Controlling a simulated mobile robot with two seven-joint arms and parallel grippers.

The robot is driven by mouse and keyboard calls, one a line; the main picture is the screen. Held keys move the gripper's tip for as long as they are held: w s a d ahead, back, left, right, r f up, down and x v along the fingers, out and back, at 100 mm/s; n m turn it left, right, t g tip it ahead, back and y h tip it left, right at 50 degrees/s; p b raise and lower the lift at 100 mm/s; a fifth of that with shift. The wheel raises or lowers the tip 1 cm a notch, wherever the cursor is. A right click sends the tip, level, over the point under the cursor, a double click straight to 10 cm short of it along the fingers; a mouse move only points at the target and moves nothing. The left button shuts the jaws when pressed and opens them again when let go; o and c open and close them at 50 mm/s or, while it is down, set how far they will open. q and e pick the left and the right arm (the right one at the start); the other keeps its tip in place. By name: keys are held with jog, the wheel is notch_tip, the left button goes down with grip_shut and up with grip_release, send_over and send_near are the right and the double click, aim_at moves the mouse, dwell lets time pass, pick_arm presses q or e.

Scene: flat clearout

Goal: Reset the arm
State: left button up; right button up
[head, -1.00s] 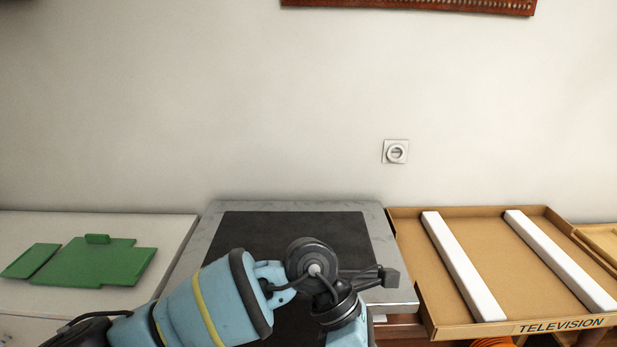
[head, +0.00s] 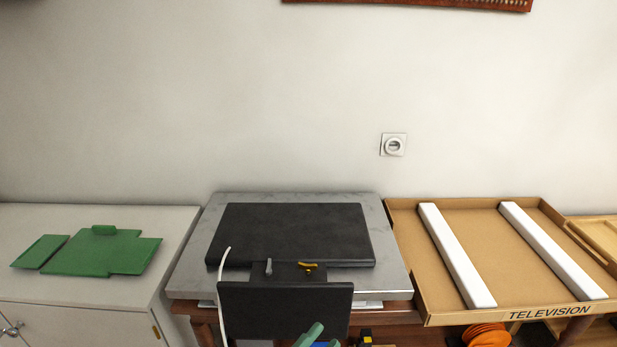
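Neither of my grippers can be made out in the head view now, and no arm link clearly shows. A black flat panel (head: 290,235) lies on a grey metal-topped table (head: 193,270) in the middle. A dark plate (head: 285,310) joins its near side by a short neck and stands at the table's front edge. A yellow lever (head: 308,266) and a grey lever (head: 268,268) sit on the neck. A white cable (head: 222,300) hangs down at the left of the plate.
A cardboard tray (head: 490,240) marked TELEVISION, with two white foam bars, is at right. Green flat pieces (head: 100,252) lie on a white cabinet (head: 70,290) at left. An orange coil (head: 487,335) is under the tray. Green handle-like parts (head: 308,337) show at the bottom edge.

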pick_arm(q)
jog(key=s+a+f+n+y, duration=0.3)
jog(key=a+f+n+y, duration=0.25)
jog(key=f, duration=0.25)
jog(key=s+a+f+n+y, duration=0.4)
jog(key=a+f+n+y, duration=0.1)
jog(key=a+f+n, duration=0.15)
jog(key=s+a+f+n+g+y, duration=0.2)
jog(key=s+a+f, duration=0.3)
jog(key=s, duration=0.3)
jog(key=s+a+f+n+g+y+p, duration=0.1)
jog(key=s+a+f+n+g, duration=0.2)
jog(key=s+f, duration=0.3)
jog(key=shift+s+a+f+g+y, duration=0.35)
jog(key=shift+s+a+f+g, duration=0.05)
jog(key=shift+s+a+g, duration=0.5)
pick_arm(e)
jog(key=shift+w+r, duration=0.7)
jog(key=shift+r, duration=0.15)
jog(key=shift+s+d, duration=0.1)
